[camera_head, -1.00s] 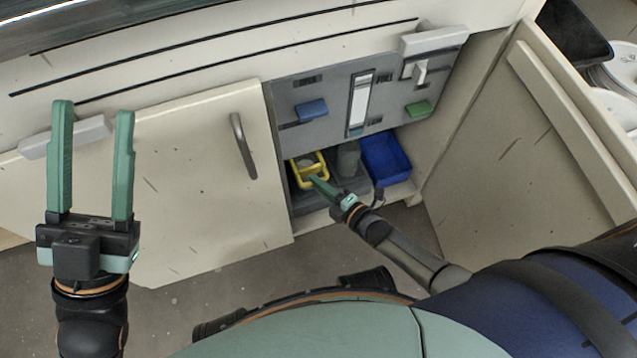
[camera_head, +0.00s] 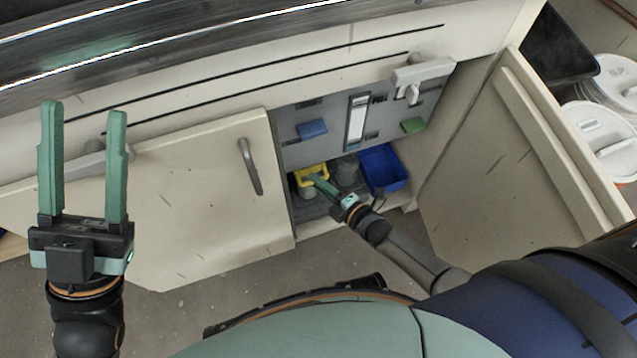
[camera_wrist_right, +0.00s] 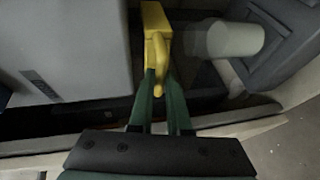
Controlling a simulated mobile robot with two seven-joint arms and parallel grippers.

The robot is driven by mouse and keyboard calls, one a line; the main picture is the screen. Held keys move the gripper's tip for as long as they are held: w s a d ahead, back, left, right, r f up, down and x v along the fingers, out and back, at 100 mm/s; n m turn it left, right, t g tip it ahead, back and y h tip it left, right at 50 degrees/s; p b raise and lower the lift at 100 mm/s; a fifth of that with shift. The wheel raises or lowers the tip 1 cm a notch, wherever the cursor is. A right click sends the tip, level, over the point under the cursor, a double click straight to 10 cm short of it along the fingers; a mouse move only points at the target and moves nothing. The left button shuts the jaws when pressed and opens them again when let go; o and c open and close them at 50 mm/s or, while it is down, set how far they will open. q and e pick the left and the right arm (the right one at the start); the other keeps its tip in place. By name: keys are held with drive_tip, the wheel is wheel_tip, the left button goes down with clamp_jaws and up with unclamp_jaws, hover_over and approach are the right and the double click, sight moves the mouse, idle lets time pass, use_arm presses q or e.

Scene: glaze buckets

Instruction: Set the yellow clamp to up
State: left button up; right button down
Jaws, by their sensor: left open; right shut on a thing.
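My right gripper (camera_head: 318,181) reaches into the cabinet and is shut on the clamp. In the right wrist view the yellow clamp (camera_wrist_right: 157,50) has a bar that runs down between the fingertips of my right gripper (camera_wrist_right: 162,88).
A blue bin (camera_head: 382,168) and a second grey cylinder (camera_head: 347,170) stand right of the clamp. A grey panel (camera_head: 335,110) with a blue handle (camera_head: 312,129) and a green handle (camera_head: 413,125) hangs above. An open door (camera_head: 520,165) bounds the right; white buckets (camera_head: 600,128) stand beyond.

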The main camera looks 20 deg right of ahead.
use_arm(q)
drive_tip(key=shift+w+a+r+t+y, duration=0.1)
drive_tip(key=shift+a+r+t+y, duration=0.1)
drive_tip(key=shift+t+y, duration=0.15)
use_arm(e)
drive_tip(key=shift+r, duration=0.25)
drive_tip(key=c, duration=0.9)
unclamp_jaws()
drive_tip(key=shift+o, duration=0.2)
use_arm(q)
wheel_tip(320, 180, up, 4)
drive_tip(key=p, duration=0.3)
drive_tip(key=shift+a+p, duration=0.15)
drive_tip(key=shift+p, duration=0.25)
use_arm(e)
drive_tip(key=v, duration=1.2)
drive_tip(key=shift+s, duration=0.2)
drive_tip(key=shift+d, duration=0.1)
use_arm(q)
drive_tip(key=shift+m, duration=0.3)
